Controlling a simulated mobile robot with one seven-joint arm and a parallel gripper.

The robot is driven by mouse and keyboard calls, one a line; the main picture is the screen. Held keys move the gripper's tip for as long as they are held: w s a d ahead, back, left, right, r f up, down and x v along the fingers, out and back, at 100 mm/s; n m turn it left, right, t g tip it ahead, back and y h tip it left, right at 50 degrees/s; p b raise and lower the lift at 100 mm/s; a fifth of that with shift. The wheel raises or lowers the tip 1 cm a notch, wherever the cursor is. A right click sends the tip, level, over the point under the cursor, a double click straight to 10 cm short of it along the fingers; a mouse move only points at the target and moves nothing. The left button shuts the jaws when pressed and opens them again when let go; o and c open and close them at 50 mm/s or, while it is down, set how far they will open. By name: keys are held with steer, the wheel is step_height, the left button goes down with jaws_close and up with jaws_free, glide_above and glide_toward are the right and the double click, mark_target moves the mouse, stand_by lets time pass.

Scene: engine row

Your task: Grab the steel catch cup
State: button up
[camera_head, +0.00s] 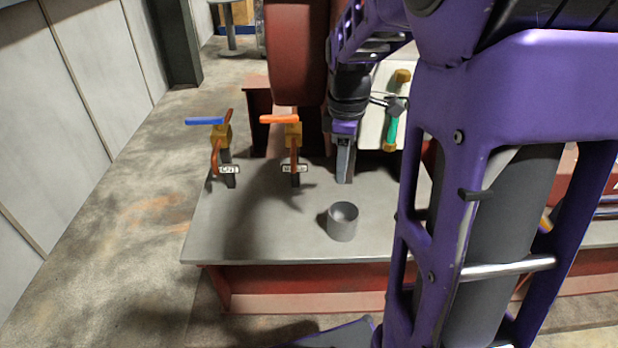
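The steel catch cup (342,228) is a small grey open-topped cylinder. It stands upright on the grey bench top (270,235), near the front edge. My gripper (345,178) points down behind the cup, apart from it in the picture. Its fingers show edge-on as one grey strip, so I cannot tell if they are open or shut. Nothing shows held at the fingertips. The cup's inside looks empty as far as I can see.
A valve with a blue handle (205,121) and one with an orange handle (280,119) stand at the back left with white labels. A white panel with a green-handled tool (391,133) is behind. My purple arm hides the right side. The bench left of the cup is clear.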

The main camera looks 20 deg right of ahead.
steer(key=f, duration=0.1)
steer(key=b, duration=0.1)
glide_above(341, 223)
step_height(341, 223, down, 11)
steer(key=shift+g, duration=0.3)
steer(key=shift+w+f+b, duration=0.1)
steer(key=shift+f+b, duration=0.35)
steer(key=shift+f, duration=2.5)
jaws_close()
